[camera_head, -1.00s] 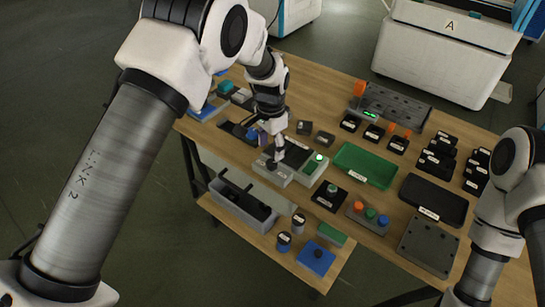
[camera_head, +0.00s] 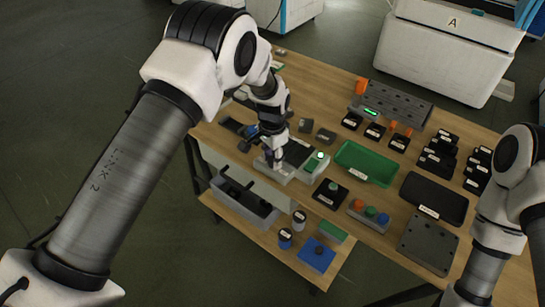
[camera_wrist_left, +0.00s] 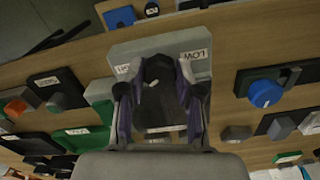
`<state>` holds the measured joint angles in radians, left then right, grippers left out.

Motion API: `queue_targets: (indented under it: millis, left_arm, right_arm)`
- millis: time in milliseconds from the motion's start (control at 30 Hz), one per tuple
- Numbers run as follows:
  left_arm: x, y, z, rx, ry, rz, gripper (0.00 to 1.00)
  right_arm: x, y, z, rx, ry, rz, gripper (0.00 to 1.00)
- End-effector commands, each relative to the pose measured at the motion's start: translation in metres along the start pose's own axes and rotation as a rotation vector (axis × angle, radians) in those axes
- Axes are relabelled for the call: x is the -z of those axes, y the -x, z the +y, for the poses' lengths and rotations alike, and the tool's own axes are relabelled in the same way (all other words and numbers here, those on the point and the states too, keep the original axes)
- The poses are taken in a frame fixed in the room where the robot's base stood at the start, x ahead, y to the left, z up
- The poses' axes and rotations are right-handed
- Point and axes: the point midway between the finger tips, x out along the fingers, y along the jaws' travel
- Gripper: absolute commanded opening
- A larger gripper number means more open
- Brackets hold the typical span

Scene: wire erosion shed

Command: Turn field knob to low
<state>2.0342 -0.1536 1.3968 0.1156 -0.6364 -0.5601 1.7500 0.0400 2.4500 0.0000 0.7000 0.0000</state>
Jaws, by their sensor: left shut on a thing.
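The field knob (camera_wrist_left: 152,84) is a dark piece on a light grey box. The box also shows in the head view (camera_head: 284,177). A "LOW" label (camera_wrist_left: 195,55) is on the box, right of the knob in the left wrist view. Another label (camera_wrist_left: 122,68), not clearly readable, is on the left. My left gripper (camera_wrist_left: 160,70) is shut on the knob, with a finger on each side; the fingers hide much of it. In the head view my left gripper (camera_head: 272,157) reaches down onto the box. My right arm shows at the right edge; its gripper is out of view.
A green tray (camera_head: 365,163) and a black tray (camera_head: 433,199) lie to the right. A blue knob (camera_wrist_left: 265,93) sits on a dark base beside the box. Other small blocks crowd the tabletop.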

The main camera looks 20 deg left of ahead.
Motion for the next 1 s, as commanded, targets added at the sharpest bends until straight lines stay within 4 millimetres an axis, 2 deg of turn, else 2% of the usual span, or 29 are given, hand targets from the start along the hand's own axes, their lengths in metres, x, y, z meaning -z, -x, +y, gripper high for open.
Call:
queue_targets:
  millis: [367,1000]
  left_arm:
    - [0.0003,0.0008,0.0,0.0,0.123,0.001,0.0]
    - [0.0012,0.0009,0.0007,0.001,0.69,0.003,0.0]
  right_arm:
    - [0.0,0.0022,0.0,0.0,0.0,0.0,0.4]
    - [0.0,0.0051,0.0,0.0,0.0,0.0,0.4]
